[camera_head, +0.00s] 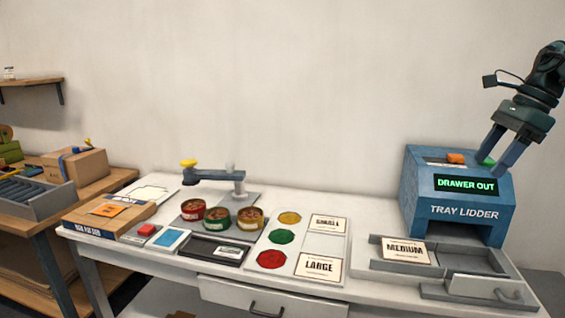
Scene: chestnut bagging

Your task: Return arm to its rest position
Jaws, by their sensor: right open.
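My right gripper (503,146) is at the upper right, its two fingers pointing down and spread apart with nothing between them. Its fingertips are at the top of the blue tray lidder (465,213), close to a green button (487,162). I cannot tell whether they touch it. The lidder's display reads "DRAWER OUT", and an orange button (456,158) is on its top. The lidder's grey drawer (472,291) is out at the front. My left gripper is not in view.
Red, green and yellow tins (219,219) of brown contents stand mid-table. A board with coloured discs (282,237) lies beside them. A grey arm-like fixture (215,176) and a cardboard box (108,213) are at left. The wall behind is bare.

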